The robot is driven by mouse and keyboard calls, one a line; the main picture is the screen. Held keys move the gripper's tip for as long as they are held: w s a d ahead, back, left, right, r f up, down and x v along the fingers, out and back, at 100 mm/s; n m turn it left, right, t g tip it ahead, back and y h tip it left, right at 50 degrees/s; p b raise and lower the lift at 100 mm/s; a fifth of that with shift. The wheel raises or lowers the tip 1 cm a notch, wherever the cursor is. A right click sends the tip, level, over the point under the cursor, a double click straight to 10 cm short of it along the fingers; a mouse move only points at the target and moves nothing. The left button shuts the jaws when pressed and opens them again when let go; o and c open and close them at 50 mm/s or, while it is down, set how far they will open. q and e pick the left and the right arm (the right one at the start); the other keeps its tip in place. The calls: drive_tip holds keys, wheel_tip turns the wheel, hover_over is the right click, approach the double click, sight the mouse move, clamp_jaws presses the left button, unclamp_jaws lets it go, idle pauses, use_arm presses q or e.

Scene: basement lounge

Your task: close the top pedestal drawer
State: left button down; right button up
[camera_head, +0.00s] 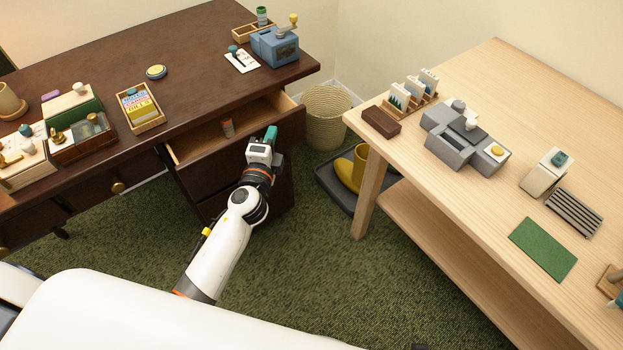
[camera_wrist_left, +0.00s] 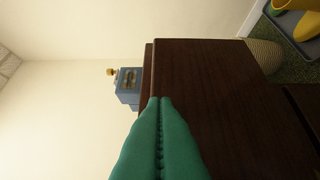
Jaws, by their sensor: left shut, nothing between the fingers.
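The top pedestal drawer (camera_head: 201,143) of the dark wooden desk (camera_head: 200,45) stands open, with its pale inner walls showing. A small orange-brown item (camera_head: 227,127) is inside it. My left gripper (camera_head: 271,135) is in front of the drawer's dark front panel (camera_head: 288,128). Its green fingers are shut with nothing between them. In the left wrist view the closed fingers (camera_wrist_left: 160,110) point at a dark wooden surface (camera_wrist_left: 205,85); I cannot tell whether they touch it. My right gripper is not in view.
A wicker basket (camera_head: 326,115) stands right of the desk. Yellow boots (camera_head: 350,170) sit on a dark tray (camera_head: 335,188) beside it. A light wooden table (camera_head: 480,215) is on the right. Green carpet (camera_head: 300,265) lies between the table and the desk.

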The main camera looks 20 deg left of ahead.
sight(256, 128)
use_arm(q)
drive_tip(key=w+a, duration=0.1)
drive_tip(key=a, duration=0.1)
drive_tip(key=w+a, duration=0.2)
drive_tip(key=shift+w+a, duration=0.25)
drive_tip(key=shift+a, duration=0.05)
drive_tip(key=shift+w+a, duration=0.45)
drive_tip(key=shift+a, duration=0.1)
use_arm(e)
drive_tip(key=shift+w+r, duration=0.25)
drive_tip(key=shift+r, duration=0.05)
use_arm(q)
drive_tip(key=shift+f, duration=0.1)
